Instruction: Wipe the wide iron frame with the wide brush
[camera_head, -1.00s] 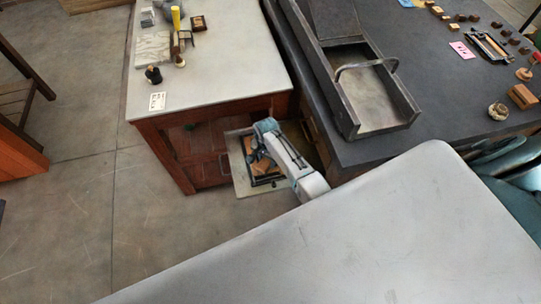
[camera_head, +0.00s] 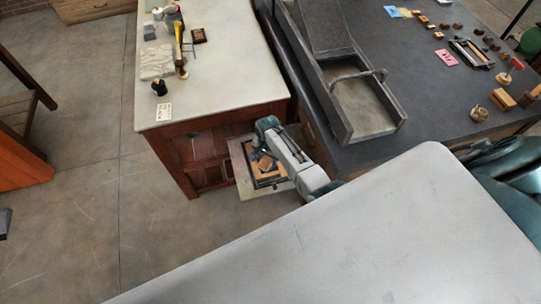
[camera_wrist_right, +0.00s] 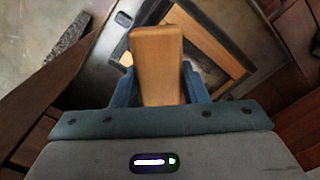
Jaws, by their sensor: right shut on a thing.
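My right gripper (camera_head: 262,162) is low beside the wooden cabinet in the head view. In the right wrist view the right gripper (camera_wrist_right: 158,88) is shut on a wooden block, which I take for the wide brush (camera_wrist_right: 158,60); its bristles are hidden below. The wide iron frame (camera_wrist_right: 228,38) is a dark rectangle with wooden pieces inside, lying on a pale plate under the brush. It also shows in the head view (camera_head: 268,184), partly covered by my gripper. I cannot tell whether the brush touches the frame. My left gripper is not in view.
The cabinet's pale top (camera_head: 215,85) holds several small items and a yellow-handled tool. To the right, a dark table (camera_head: 440,85) carries a long metal tray (camera_head: 340,112) and several small blocks. A light grey surface (camera_head: 380,235) fills the foreground. Open floor lies left.

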